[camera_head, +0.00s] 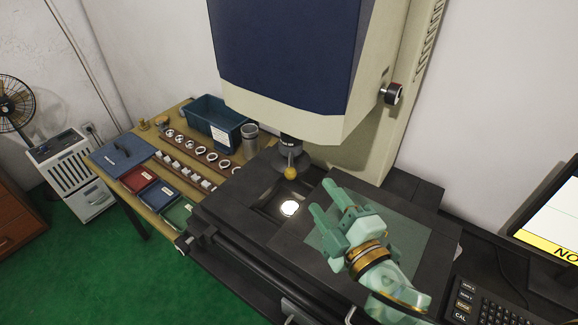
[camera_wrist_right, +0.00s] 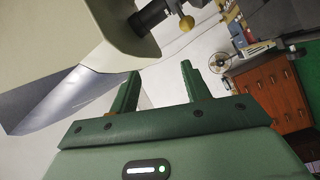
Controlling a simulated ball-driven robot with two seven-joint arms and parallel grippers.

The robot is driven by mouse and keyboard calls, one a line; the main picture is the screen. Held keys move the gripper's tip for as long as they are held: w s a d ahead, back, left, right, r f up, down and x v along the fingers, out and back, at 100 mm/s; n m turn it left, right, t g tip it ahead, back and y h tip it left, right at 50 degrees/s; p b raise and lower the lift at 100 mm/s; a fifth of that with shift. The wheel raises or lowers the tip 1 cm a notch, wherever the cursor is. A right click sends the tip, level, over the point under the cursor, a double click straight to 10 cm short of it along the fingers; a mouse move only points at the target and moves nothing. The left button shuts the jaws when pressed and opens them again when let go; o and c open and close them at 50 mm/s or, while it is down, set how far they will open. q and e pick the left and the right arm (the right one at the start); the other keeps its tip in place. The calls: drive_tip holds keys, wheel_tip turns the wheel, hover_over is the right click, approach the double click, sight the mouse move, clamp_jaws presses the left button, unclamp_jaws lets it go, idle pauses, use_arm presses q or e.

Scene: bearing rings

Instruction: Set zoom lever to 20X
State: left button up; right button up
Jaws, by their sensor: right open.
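The zoom lever with its yellow ball knob (camera_head: 290,173) hangs from the dark lens ring (camera_head: 290,147) under the measuring machine's head. The knob also shows at the top of the right wrist view (camera_wrist_right: 186,23). The lever's scale marks are too small to read. My right gripper (camera_head: 321,198) is open and empty over the machine's stage, right of the knob and apart from it. In the right wrist view its two fingers (camera_wrist_right: 160,68) stand apart with nothing between them. My left gripper is in neither view.
The blue and cream machine head (camera_head: 290,50) overhangs the lens. A lit spot (camera_head: 289,208) shows on the stage below. A wooden table (camera_head: 140,170) on the left carries rings, a teal bin (camera_head: 215,122) and small trays. A keypad (camera_head: 490,303) and monitor (camera_head: 550,230) stand at right.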

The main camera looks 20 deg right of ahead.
drive_tip(key=b, duration=0.4)
approach(290, 164)
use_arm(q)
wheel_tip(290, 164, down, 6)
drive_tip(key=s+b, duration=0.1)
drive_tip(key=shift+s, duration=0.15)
use_arm(e)
drive_tip(key=w+a, duration=0.2)
drive_tip(key=w, duration=0.7)
drive_tip(key=shift+a+f, duration=0.15)
drive_tip(key=shift+a, duration=0.05)
drive_tip(key=shift+w, duration=0.15)
clamp_jaws()
